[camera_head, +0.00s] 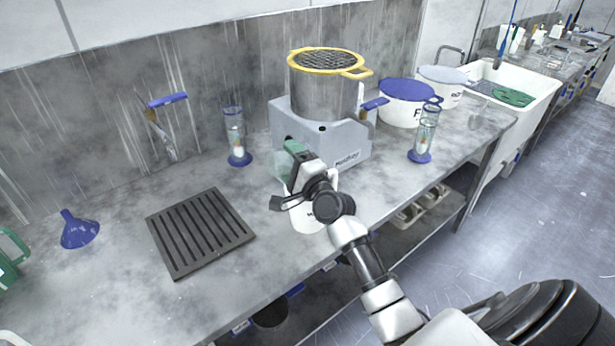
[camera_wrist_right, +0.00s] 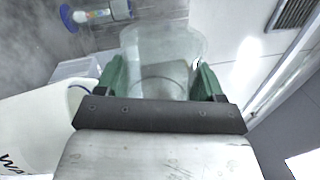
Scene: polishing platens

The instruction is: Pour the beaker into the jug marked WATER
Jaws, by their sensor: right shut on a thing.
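My right gripper (camera_head: 290,158) is shut on a clear, slightly green beaker (camera_wrist_right: 165,45), which shows between the green fingers (camera_wrist_right: 165,80) in the right wrist view. In the head view the beaker (camera_head: 281,166) is partly hidden by the gripper, and I cannot tell its tilt or contents. A white jug (camera_head: 308,218) stands just below and in front of the gripper, partly covered by my arm. In the right wrist view the jug (camera_wrist_right: 30,130) shows at the left with the letters "WA".
A grey machine (camera_head: 345,140) with a steel pot and yellow-rimmed sieve stands behind the gripper. Blue-based glass cylinders stand left (camera_head: 236,140) and right (camera_head: 425,135). A dark slotted mat (camera_head: 200,232) and blue funnel (camera_head: 79,230) lie left.

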